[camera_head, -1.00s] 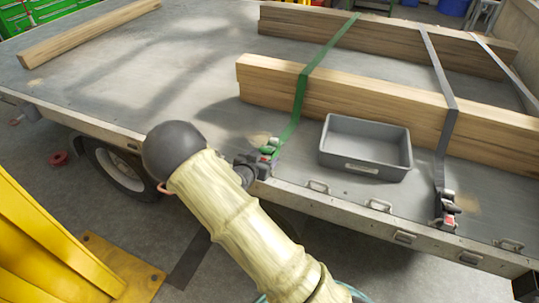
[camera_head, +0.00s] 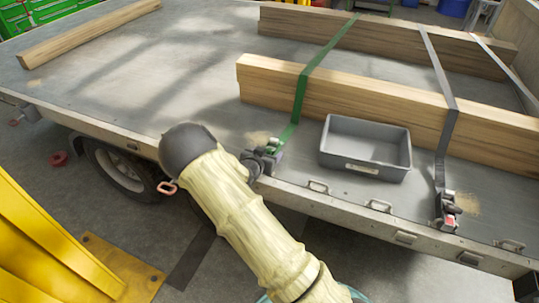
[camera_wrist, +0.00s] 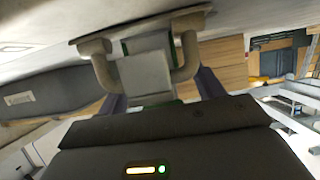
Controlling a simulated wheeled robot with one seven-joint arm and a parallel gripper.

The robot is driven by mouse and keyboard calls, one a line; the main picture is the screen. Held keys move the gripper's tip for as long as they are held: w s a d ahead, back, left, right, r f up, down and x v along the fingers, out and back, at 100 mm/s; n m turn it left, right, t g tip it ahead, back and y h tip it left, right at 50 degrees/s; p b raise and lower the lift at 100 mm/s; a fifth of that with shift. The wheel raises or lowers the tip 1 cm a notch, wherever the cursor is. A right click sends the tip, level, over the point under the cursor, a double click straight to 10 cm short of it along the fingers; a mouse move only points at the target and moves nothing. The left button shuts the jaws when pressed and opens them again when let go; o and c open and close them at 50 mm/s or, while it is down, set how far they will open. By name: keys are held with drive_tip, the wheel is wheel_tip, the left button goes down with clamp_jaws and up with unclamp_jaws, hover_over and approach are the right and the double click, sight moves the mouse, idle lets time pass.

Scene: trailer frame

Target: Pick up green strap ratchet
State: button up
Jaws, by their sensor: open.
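The green strap (camera_head: 302,92) runs over the wooden beams down to the trailer's side edge. Its ratchet (camera_head: 272,148) sits at that edge, mostly hidden by my gripper (camera_head: 258,162). In the wrist view my gripper (camera_wrist: 160,88) is open, with a dark finger on each side. A grey block with green edges (camera_wrist: 147,76), which looks like the ratchet, shows between the fingers, close to the gripper body. A pale bent metal bracket (camera_wrist: 102,62) flanks it. Whether the fingers touch the ratchet cannot be told.
A grey tray (camera_head: 335,158) stands on the trailer bed right of the ratchet. A grey strap (camera_head: 442,92) with its own ratchet (camera_head: 447,208) lies farther right. Wooden beams (camera_head: 340,92) lie behind. The left bed is mostly clear. A yellow frame (camera_head: 50,245) stands at lower left.

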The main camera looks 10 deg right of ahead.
drive_tip(key=c, duration=1.3)
drive_tip(key=shift+r, duration=0.15)
wheel_tip(320, 180, up, 10)
drive_tip(key=shift+f+p, duration=0.1)
drive_tip(key=shift+p, duration=0.65)
